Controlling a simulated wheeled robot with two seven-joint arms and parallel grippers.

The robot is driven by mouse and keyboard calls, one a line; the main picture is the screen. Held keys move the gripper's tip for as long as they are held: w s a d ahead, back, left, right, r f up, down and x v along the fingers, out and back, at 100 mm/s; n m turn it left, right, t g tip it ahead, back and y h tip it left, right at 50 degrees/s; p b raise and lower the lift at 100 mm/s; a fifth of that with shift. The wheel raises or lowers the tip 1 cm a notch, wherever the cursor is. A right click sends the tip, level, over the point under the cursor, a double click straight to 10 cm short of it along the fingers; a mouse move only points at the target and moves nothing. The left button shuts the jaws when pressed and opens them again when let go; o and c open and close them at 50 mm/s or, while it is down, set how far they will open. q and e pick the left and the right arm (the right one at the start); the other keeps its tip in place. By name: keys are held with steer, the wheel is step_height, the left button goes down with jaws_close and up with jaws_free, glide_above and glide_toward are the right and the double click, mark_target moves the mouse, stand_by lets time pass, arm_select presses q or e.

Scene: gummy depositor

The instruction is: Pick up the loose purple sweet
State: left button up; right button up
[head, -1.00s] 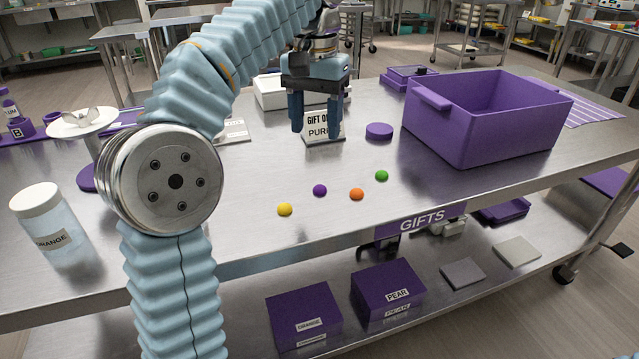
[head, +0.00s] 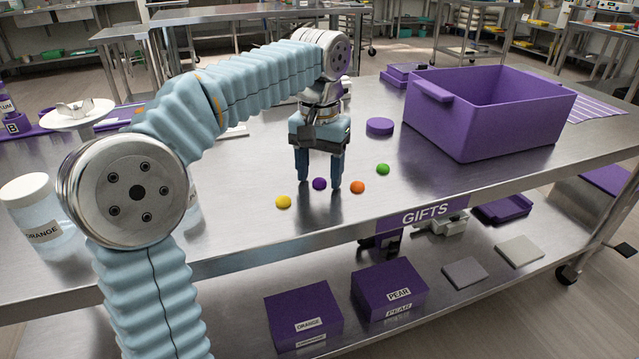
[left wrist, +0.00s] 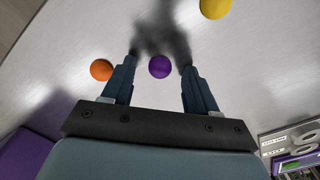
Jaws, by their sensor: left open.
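The loose purple sweet (head: 319,184) lies on the steel table, between a yellow sweet (head: 283,202) and an orange sweet (head: 357,187). My left gripper (head: 320,184) is open and low over the table, with its fingers on either side of the purple sweet. In the left wrist view the purple sweet (left wrist: 160,67) shows between the two fingertips (left wrist: 160,62), apart from both. The orange sweet (left wrist: 101,69) lies just outside one finger there, and the yellow sweet (left wrist: 215,7) is farther off. My right gripper is not in view.
A green sweet (head: 383,169) lies right of the orange one. A purple disc (head: 380,126) and a large purple bin (head: 463,132) stand behind to the right. A jar labelled ORANGE (head: 38,218) stands at the left. The table's front edge, with a GIFTS label (head: 425,214), is near.

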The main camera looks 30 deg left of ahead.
arm_select(q)
jaws_close()
stand_by(0.3)
